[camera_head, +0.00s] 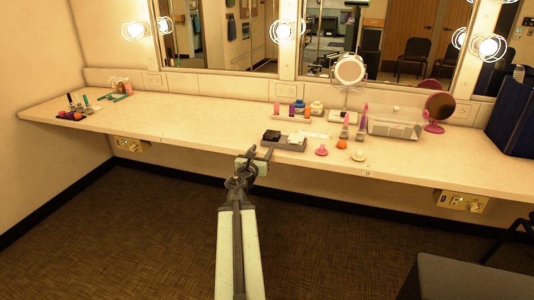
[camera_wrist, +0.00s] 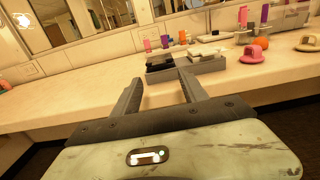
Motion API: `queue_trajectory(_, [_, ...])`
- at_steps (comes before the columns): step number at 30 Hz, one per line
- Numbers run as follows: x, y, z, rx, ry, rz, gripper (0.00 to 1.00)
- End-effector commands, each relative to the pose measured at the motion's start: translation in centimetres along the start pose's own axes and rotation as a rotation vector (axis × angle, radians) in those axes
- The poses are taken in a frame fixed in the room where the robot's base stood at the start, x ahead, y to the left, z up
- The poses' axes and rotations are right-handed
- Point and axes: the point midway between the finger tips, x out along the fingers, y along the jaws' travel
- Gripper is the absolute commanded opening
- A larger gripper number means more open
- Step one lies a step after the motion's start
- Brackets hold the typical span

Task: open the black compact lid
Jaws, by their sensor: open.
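The black compact (camera_head: 271,135) lies at the left end of a grey tray (camera_head: 285,145) near the front of the counter. It also shows in the wrist view (camera_wrist: 159,61), where its lid looks flat; it is too small to be sure whether it is shut. My gripper (camera_head: 260,154) is at the counter's front edge, just short of the tray. In the wrist view my gripper (camera_wrist: 160,88) is open and empty, its two fingers pointing toward the tray. The fingers do not appear to touch the compact or the tray.
A white item (camera_wrist: 203,51) sits right of the compact in the tray. A pink piece (camera_head: 321,151), an orange ball (camera_head: 341,144) and a cream piece (camera_head: 358,156) stand to the right. Bottles and a mirror (camera_head: 348,71) stand behind.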

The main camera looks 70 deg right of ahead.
Motion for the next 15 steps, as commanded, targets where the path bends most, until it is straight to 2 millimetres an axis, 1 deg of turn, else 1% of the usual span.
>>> queue_trajectory(4, [0.4,0.1,0.2,0.001,0.0,0.001,0.51])
queue_trajectory(7, [1.5,0.2,0.2,0.003,0.001,0.0,0.51])
queue_trajectory(11, [3.8,0.3,0.2,0.004,0.001,0.001,0.51])
queue_trajectory(15, [6.5,0.3,0.2,0.005,0.001,0.0,0.51])
